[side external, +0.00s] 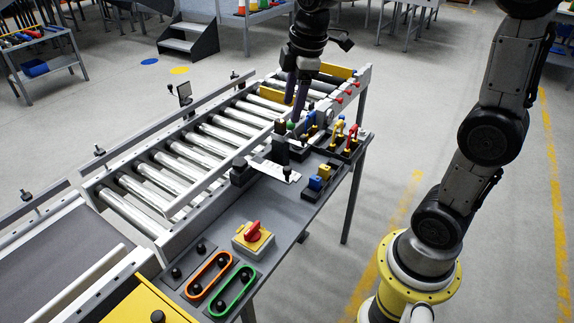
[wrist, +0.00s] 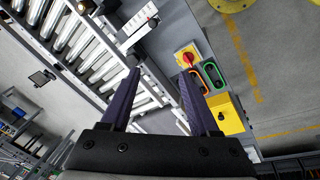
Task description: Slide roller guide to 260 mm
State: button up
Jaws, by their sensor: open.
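The roller conveyor (side external: 185,155) runs diagonally in the side view, with a long grey guide rail (side external: 212,178) along its near side. A white plate (side external: 272,170), which looks like a scale, lies beside the rail with dark blocks and a knob near it; its markings are too small to read. The plate also shows at the top of the wrist view (wrist: 134,31). My gripper (side external: 295,108) is above the far part of the conveyor's near edge, beyond the plate. In the wrist view its dark fingers (wrist: 160,74) are apart with nothing held between them.
A red switch on a yellow box (side external: 252,237) and orange (side external: 208,274) and green (side external: 233,291) oval fixtures sit on the near bench. Blue-yellow blocks (side external: 319,178) and red and yellow clamps (side external: 346,135) stand right of the plate. Yellow bars (side external: 277,97) lie at the conveyor's far end.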

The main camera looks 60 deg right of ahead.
jog(key=w+d+f+g, duration=0.1)
jog(key=w+d+f, duration=0.2)
jog(key=w+f, duration=0.15)
jog(key=g, duration=0.2)
send_near(287, 168)
jog(key=shift+m, duration=0.3)
jog(key=f, duration=0.9)
jog(key=shift+s+d, duration=0.15)
jog(key=shift+d, duration=0.05)
jog(key=shift+c, duration=0.2)
grip_shut()
dwell(0.3)
